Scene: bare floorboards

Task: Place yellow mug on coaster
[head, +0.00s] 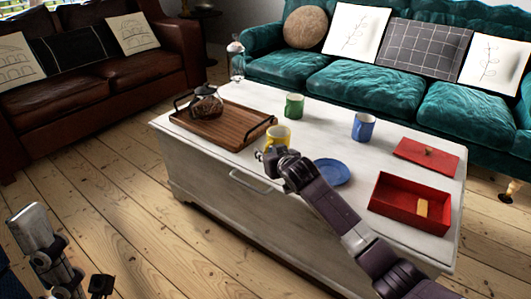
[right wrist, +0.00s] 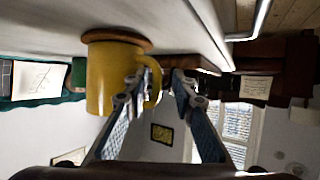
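The yellow mug (head: 281,133) stands upright near the front edge of the white chest, beside the wooden tray. In the right wrist view the mug (right wrist: 106,80) appears upside down, with a round brown wooden disc (right wrist: 120,37), like a coaster, against its base. My right gripper (right wrist: 163,82) is open at the mug, with the handle between its fingertips; firm contact is not clear. In the head view my right gripper (head: 268,155) partly hides the mug's base. A round blue dish (head: 333,172) lies to the right. My left gripper (head: 72,262) is open and empty over the floor.
A green mug (head: 294,106) and a blue mug (head: 363,127) stand farther back. An open red box (head: 396,216) and its red lid (head: 427,155) lie at the right. Clear chest top lies between the mugs.

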